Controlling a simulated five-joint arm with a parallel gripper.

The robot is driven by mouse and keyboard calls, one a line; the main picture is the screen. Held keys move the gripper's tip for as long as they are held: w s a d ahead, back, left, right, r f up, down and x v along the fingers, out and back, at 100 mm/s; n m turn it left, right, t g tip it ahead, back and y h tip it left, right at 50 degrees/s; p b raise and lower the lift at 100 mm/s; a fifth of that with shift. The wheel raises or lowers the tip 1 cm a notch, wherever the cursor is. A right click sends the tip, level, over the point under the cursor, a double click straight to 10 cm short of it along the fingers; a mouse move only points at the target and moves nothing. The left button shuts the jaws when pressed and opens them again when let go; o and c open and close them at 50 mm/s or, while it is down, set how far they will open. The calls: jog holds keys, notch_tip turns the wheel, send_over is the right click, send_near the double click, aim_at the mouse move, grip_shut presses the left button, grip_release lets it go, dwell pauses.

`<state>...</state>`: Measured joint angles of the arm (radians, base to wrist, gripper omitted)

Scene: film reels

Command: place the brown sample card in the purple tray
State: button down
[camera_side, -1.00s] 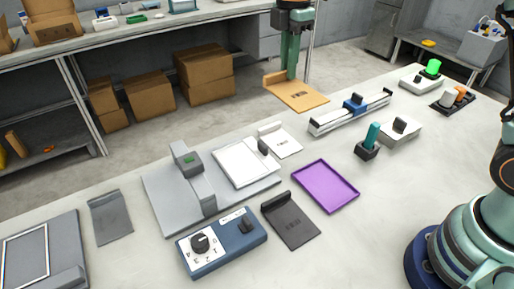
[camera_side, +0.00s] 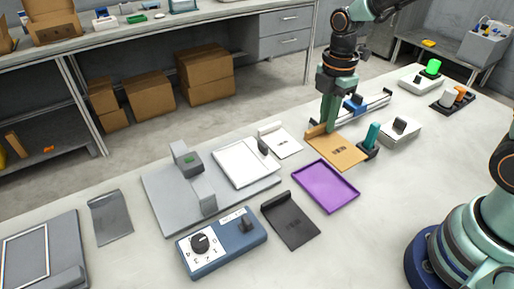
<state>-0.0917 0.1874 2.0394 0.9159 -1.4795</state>
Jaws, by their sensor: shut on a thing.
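The brown sample card (camera_side: 341,152) is a flat tan plate with a raised lip at its far left edge and small dark print. My gripper (camera_side: 328,127) is shut on that lip and holds the card roughly level. The card shows just beyond the purple tray (camera_side: 325,187), between the tray and the grey slide rail. I cannot tell how high it is above the table. The purple tray is shallow, rimmed and empty, lying flat in the middle of the table.
A teal-handled tool in a dark holder (camera_side: 370,144) stands close to the card's right edge. A grey device (camera_side: 165,200) and a blue control box (camera_side: 222,245) are further left. The table right of the tray is clear.

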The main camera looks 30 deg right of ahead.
aim_at(316, 167)
notch_tip(316, 167, down, 12)
jog(key=shift+r, duration=0.1)
dwell(0.4)
jog(key=c, duration=0.9)
grip_release()
jog(key=shift+f, duration=0.2)
jog(key=shift+w, duration=0.1)
jog(key=shift+r, duration=0.1)
